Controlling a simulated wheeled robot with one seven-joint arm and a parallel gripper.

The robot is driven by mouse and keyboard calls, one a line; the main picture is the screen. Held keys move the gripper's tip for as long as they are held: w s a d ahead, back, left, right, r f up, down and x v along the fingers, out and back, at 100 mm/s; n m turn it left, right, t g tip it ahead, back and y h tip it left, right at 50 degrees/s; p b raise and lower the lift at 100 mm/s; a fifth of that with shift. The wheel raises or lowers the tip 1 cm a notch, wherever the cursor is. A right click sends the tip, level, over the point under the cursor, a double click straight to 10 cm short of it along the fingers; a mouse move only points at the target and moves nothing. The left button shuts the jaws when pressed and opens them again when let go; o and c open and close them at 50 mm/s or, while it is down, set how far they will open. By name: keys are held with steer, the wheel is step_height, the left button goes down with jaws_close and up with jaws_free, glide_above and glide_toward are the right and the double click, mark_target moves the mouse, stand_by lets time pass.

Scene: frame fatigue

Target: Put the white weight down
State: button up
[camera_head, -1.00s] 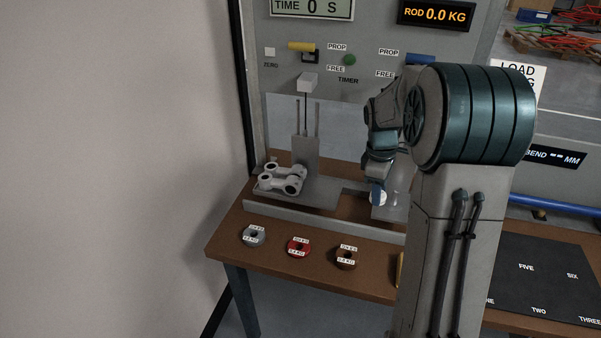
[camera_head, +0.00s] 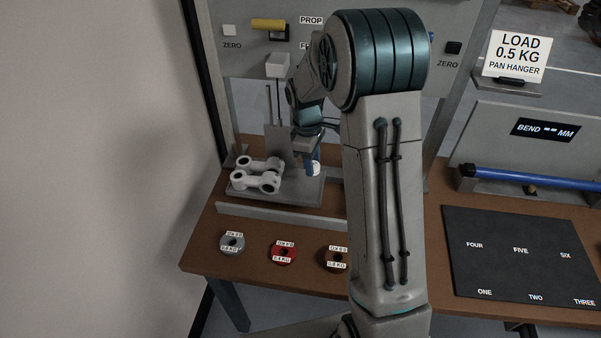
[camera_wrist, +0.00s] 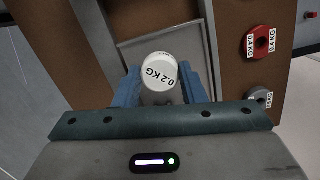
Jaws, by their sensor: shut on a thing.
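The white weight (camera_wrist: 160,72), a small cylinder marked 0.2 KG, sits between the blue fingers of my gripper (camera_wrist: 160,90) in the wrist view. My gripper is shut on it. In the head view my gripper (camera_head: 313,160) is over the right part of the grey fixture plate, and only a little of the white weight (camera_head: 317,169) shows beside a blue finger. I cannot tell from these views whether the weight touches anything below. My arm hides part of the bench behind and to the right of the gripper.
Grey link parts (camera_head: 256,176) lie just left of my gripper, by an upright block with thin posts. A black numbered mat (camera_head: 505,268) lies empty at right.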

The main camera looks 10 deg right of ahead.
mark_target(303, 186)
steer(key=a+f, duration=0.1)
steer(key=a, duration=0.1)
steer(key=shift+w+a+f, duration=0.2)
steer(key=shift+a+f, duration=0.15)
steer(key=shift+f+p, duration=0.45)
steer(key=shift+f, duration=1.5)
steer(key=shift+f, duration=0.15)
steer(key=o, duration=1.1)
